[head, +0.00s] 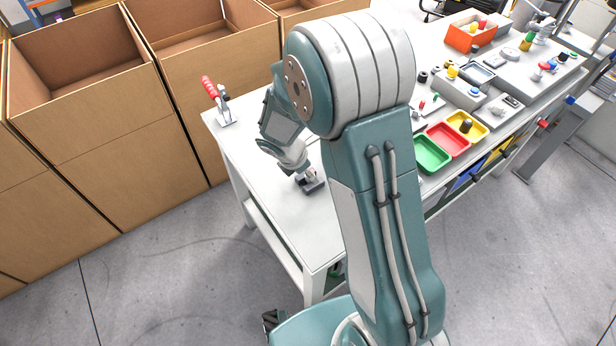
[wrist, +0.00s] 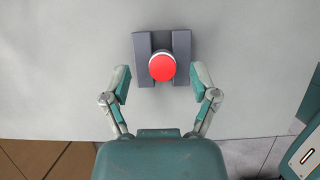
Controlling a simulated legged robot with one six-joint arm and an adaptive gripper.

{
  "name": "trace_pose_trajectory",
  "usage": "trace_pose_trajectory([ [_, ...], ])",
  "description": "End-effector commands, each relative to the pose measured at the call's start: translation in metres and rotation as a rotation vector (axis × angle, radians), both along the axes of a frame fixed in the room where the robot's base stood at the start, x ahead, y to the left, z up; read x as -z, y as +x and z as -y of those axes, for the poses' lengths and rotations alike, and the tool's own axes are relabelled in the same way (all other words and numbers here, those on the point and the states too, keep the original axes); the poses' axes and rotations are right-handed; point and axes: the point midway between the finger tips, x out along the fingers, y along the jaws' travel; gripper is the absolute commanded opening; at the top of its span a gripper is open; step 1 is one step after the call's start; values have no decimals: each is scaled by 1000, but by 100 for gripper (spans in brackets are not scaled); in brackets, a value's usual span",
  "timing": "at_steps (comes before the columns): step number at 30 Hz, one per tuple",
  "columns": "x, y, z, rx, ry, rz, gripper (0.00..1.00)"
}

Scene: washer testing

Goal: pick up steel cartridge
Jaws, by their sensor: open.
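A round piece with a flat red top (wrist: 162,67) stands in a dark grey slotted holder (wrist: 181,43) in the wrist view; its sides are hidden from above, so I cannot tell that it is steel. It is the likely cartridge. My gripper (wrist: 159,84) is open, with one finger on each side and a gap to the piece on both. The fingertips sit slightly below it in the picture. In the head view my gripper (head: 302,168) is low over the worktable (head: 262,165), right at the small dark holder (head: 313,187), and partly covers the piece.
A red-handled clamp (head: 218,100) stands at the table's left corner. Large cardboard boxes (head: 90,120) line the left. Green (head: 431,153), red (head: 449,138) and yellow (head: 474,119) trays sit to the right, near grey fixtures. The table around the holder is clear.

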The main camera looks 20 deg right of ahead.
Motion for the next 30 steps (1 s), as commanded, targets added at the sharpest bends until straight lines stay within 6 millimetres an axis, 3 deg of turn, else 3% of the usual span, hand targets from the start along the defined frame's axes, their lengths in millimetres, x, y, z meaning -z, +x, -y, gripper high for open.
trace_pose_trajectory([
  [3,11,1,5,0,1,-1,76],
  [10,12,1,4,0,-1,1,76],
  [11,12,1,4,0,-1,1,72],
  [15,12,1,4,0,-1,0,10],
  [16,12,1,4,0,-1,0,0],
  [30,7,1,4,1,0,2,0],
])
